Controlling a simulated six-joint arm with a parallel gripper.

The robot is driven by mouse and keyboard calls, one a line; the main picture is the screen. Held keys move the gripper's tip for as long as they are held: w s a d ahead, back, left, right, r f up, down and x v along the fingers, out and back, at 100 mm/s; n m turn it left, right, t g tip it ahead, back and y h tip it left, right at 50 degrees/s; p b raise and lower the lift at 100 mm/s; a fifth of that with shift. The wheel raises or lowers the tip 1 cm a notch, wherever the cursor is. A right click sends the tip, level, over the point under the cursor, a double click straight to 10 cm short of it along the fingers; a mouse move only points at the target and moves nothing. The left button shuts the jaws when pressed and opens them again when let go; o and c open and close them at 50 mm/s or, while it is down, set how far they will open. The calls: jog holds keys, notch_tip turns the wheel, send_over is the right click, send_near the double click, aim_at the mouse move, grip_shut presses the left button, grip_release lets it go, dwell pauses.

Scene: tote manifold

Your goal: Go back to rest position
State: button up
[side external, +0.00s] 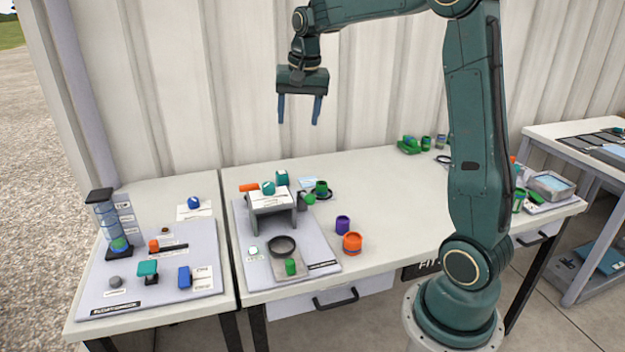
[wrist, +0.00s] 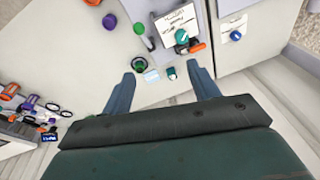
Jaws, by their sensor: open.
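My gripper (side external: 299,110) is open and empty, with its two blue fingers apart and pointing down. It hangs high above the left part of the long table (side external: 400,190), in front of the corrugated wall. In the wrist view my gripper (wrist: 160,92) shows its fingers spread, with table surface and small parts far below between them. Nothing touches the fingers.
Below stands a small grey stand (side external: 272,200) with teal, orange and green parts around it. A purple cup (side external: 343,224) and an orange cup (side external: 352,243) stand to its right. A clear cylinder tower (side external: 104,220) stands on the left table. The air around my gripper is clear.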

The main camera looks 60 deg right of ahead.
jog(key=s+a+r+n+t, duration=0.25)
jog(key=s+a+n, duration=0.35)
jog(key=s+a, duration=0.65)
jog(key=s+a+f+n, duration=0.2)
jog(key=s+a, duration=0.1)
jog(key=s, duration=0.2)
jog(key=s+a+f+n+y, duration=0.1)
jog(key=s+a+n, duration=0.2)
jog(key=s, duration=0.2)
jog(key=shift+s+a+f+t, duration=0.15)
jog(key=shift+s+f+t, duration=0.15)
jog(key=shift+f+t, duration=0.15)
